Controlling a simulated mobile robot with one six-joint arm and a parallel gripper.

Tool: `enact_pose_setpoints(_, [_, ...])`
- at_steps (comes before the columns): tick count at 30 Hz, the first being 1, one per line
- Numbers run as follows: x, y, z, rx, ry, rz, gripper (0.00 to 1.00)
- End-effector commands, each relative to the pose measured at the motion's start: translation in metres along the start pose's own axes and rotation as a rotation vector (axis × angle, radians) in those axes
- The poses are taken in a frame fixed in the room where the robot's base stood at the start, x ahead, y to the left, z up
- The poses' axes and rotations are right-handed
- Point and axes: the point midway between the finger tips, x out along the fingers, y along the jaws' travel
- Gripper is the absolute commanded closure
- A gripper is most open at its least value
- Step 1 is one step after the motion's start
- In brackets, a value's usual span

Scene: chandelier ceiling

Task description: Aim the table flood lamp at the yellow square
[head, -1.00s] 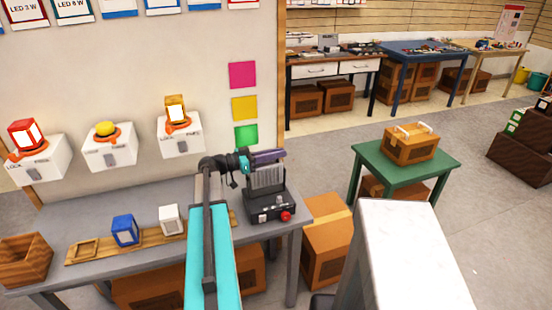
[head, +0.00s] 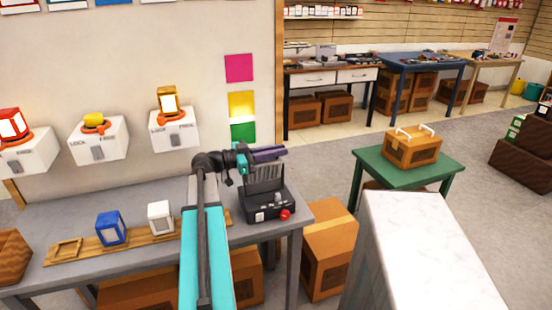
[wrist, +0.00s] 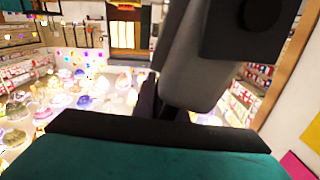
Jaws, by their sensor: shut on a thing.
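The table flood lamp (head: 265,203) stands on the grey table, with a black base, a red knob and a ribbed grey head. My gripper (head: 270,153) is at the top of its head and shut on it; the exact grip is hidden. The yellow square (head: 241,105) is on the wall, between a pink square (head: 239,68) above and a green square (head: 243,132) below. The yellow square looks brightly lit and the green one darker. Parts of the yellow (wrist: 297,165) and pink squares show at the right of the wrist view.
A white block (head: 420,250) and a green table (head: 420,167) are right.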

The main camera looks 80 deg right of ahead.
Motion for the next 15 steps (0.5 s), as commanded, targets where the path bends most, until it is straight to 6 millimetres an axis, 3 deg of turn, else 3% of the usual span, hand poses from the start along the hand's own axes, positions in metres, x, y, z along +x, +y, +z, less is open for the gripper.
enact_pose_setpoints(1, [-0.0002,0.003,0.0068,0.011,-0.001,0.0,1.0])
enact_pose_setpoints(15, [-0.0002,0.0122,0.0075,0.127,-0.001,0.0,1.0])
